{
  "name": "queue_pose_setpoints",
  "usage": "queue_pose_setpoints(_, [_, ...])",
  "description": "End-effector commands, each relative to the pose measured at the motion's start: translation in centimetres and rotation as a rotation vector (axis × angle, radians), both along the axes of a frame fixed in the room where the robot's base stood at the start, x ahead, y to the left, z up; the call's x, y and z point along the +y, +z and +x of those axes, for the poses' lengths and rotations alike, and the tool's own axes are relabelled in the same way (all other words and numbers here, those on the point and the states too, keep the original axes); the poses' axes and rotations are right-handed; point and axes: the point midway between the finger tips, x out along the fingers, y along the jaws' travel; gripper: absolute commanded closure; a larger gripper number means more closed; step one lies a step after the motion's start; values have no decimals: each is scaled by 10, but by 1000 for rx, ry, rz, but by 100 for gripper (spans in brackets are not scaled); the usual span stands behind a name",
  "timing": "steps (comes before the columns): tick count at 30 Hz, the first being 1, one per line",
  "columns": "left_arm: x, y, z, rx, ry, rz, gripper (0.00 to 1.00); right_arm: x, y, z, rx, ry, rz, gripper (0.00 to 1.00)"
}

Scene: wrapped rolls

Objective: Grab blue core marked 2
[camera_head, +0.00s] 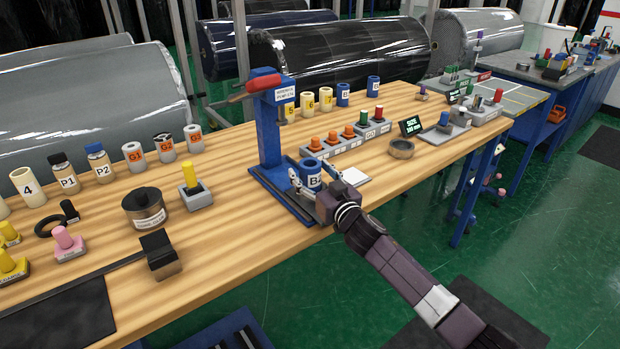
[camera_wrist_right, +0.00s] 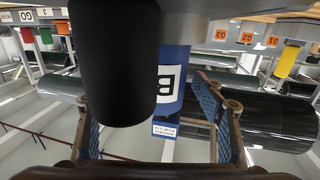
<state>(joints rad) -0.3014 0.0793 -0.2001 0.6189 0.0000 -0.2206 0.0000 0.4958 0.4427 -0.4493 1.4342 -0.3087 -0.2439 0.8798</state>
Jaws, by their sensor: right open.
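The blue core marked 2 (camera_head: 311,168) stands upright on the base of the blue press, its white label reading B2. In the right wrist view the picture is inverted, and the blue core (camera_wrist_right: 172,90) shows between the fingers with part of its label. My right gripper (camera_head: 315,184) is at the press base with its fingers apart on either side of the core. In the wrist view the gripper (camera_wrist_right: 150,112) is open, and a dark cylinder (camera_wrist_right: 112,65) hides part of the space between the fingers. Contact cannot be told. My left gripper is not in view.
The blue press (camera_head: 268,125) with a red handle rises behind the core. Two other blue cores (camera_head: 343,94) stand farther back beside several cream cores (camera_head: 308,102). A white pad (camera_head: 352,175) and a brown ring (camera_head: 401,149) lie to the right.

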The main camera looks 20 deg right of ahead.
Motion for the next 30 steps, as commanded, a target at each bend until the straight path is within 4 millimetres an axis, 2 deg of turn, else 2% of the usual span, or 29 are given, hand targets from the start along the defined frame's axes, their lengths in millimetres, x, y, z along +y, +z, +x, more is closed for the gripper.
queue_pose_setpoints(8, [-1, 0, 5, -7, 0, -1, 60, 1, 0, 2, 0, 0, 0, 38])
queue_pose_setpoints(21, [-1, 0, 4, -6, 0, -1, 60, 0, 0, 1, 0, 0, 0, 87])
queue_pose_setpoints(30, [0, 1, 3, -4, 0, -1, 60, 0, 3, 2, -2, 0, 0, 87])
